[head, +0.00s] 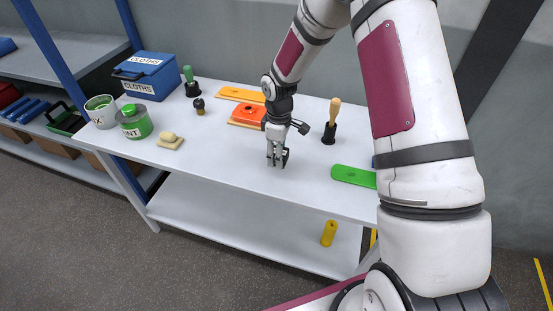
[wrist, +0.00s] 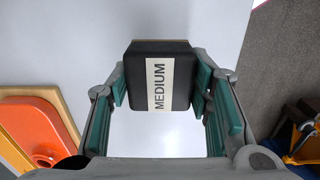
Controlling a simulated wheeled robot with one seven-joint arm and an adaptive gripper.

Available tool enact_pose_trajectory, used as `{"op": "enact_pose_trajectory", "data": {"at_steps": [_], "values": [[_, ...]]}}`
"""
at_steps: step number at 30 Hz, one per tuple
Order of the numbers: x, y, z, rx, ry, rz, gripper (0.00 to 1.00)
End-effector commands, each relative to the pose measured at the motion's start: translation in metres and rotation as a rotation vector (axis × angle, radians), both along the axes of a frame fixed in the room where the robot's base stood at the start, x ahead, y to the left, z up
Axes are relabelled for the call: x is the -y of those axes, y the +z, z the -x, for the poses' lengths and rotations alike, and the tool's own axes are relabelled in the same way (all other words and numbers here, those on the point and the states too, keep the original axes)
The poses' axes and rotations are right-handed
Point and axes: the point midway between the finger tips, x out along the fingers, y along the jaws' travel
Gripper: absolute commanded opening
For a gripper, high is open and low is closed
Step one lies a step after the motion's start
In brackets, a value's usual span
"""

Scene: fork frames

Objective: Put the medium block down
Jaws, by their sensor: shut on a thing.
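The medium block (wrist: 180,78) is dark with a cream label reading MEDIUM and a tan edge at its far side. In the wrist view it sits between the two green-padded fingers of my gripper (wrist: 160,88), which is shut on it. In the head view my gripper (head: 277,160) points down over the front middle of the white table (head: 225,165). The block is mostly hidden there by the fingers; only a small dark part shows. I cannot tell whether it touches the table.
An orange-red item (head: 247,115) lies behind my gripper, with a yellow-orange one (head: 242,95) beyond it. A green item (head: 354,176) lies to the right. A wooden-handled tool (head: 331,122) stands behind. Paint tins (head: 134,122) and a blue CLOTHS box (head: 148,76) are left. Tabletop around my gripper is clear.

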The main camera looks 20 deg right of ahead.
Motion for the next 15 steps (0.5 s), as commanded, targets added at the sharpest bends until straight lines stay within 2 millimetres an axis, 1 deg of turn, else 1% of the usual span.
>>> {"op": "enact_pose_trajectory", "data": {"at_steps": [3, 9, 12, 15], "values": [[-0.003, -0.001, -0.010, 0.002, 0.000, -0.001, 0.00], [-0.004, -0.028, -0.008, -0.002, 0.002, 0.000, 0.00], [-0.003, -0.035, -0.009, -0.001, 0.000, -0.001, 0.00], [-0.003, -0.036, -0.010, 0.000, 0.000, 0.000, 0.00]]}}
